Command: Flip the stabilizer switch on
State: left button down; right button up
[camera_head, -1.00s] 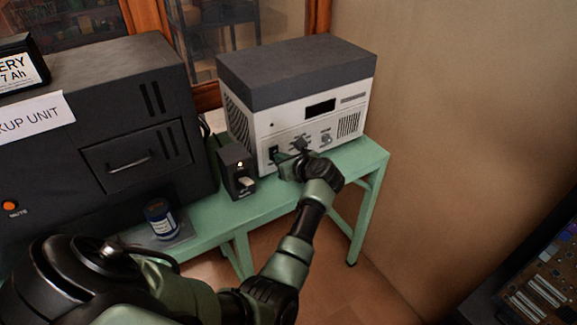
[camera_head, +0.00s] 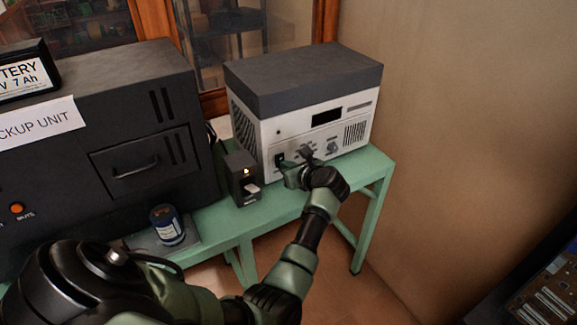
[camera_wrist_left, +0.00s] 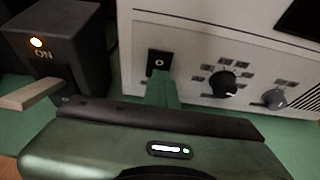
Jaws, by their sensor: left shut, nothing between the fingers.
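The stabilizer (camera_head: 350,137) is a pale box with a dark grey top, standing on the green table. Its black rocker switch (camera_head: 279,159) is at the lower left of the front panel. In the left wrist view the switch (camera_wrist_left: 159,62) shows a small round mark, and its lower part is hidden by my fingers. My left gripper (camera_head: 287,169) is shut and empty, with its tips at the switch. In the left wrist view the closed fingers (camera_wrist_left: 161,88) point at the switch's lower part; I cannot tell whether they touch it. My right gripper is not in view.
A small black box (camera_head: 239,174) with a lit lamp, a lever and "ON" lettering stands left of the stabilizer. Dial knobs (camera_wrist_left: 223,84) sit right of the switch. A large black backup unit (camera_head: 100,120) and a blue can (camera_head: 166,224) stand further left. A wall is at right.

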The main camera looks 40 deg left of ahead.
aim_at(280, 154)
pick_arm(q)
jog(key=shift+s+a+f, duration=0.1)
jog(key=shift+s+a, duration=0.2)
jog(key=shift+a, duration=0.1)
jog(key=shift+w+a+r+p, duration=0.1)
jog(key=shift+w+r+p, duration=0.1)
jog(key=shift+r+p, duration=0.45)
jog(key=shift+r, duration=0.4)
jog(key=shift+w+r, duration=0.15)
jog(key=shift+r, duration=0.4)
jog(key=r+b, duration=0.1)
jog(key=r, duration=0.4)
jog(key=r+b, duration=0.1)
jog(key=r, duration=0.5)
jog(key=r+b, duration=0.1)
jog(key=r, duration=0.4)
jog(key=shift+d+r, duration=0.25)
jog(key=shift+d, duration=0.15)
jog(key=shift+r, duration=0.55)
jog(key=shift+d, duration=0.1)
